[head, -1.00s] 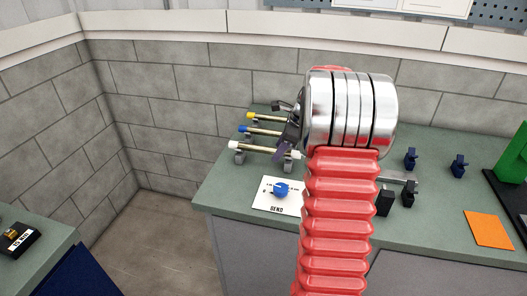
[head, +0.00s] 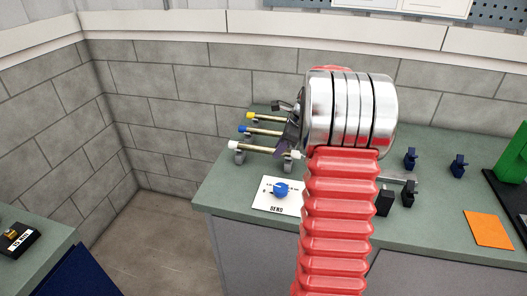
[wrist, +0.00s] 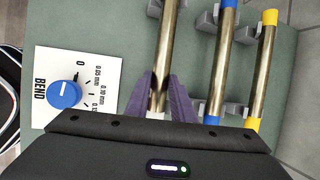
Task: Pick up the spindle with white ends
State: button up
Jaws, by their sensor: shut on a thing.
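The spindle with white ends (head: 258,149) is a metal rod on two grey holders near the left side of the green bench. Its two white tips show in the head view. In the wrist view the rod (wrist: 166,45) runs up between my purple fingers, with a white end near my palm. My gripper (wrist: 160,80) is shut on the rod near that end. I cannot tell whether the rod is clear of its holders. In the head view my arm partly covers the gripper (head: 284,147).
A blue-ended spindle (wrist: 224,60) and a yellow-ended spindle (wrist: 262,70) lie close beside it. A BEND dial panel (head: 277,194) with a blue knob is on the bench nearby. Dark blocks (head: 410,159) and an orange sheet (head: 488,229) lie to the right.

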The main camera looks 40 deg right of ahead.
grip_shut()
jog(key=shift+a, duration=0.1)
dwell(0.6)
jog(key=shift+r, duration=0.1)
jog(key=shift+w+r, duration=0.1)
jog(key=shift+r, duration=0.55)
notch_tip(320, 180, up, 9)
jog(key=shift+f, duration=0.1)
dwell(0.7)
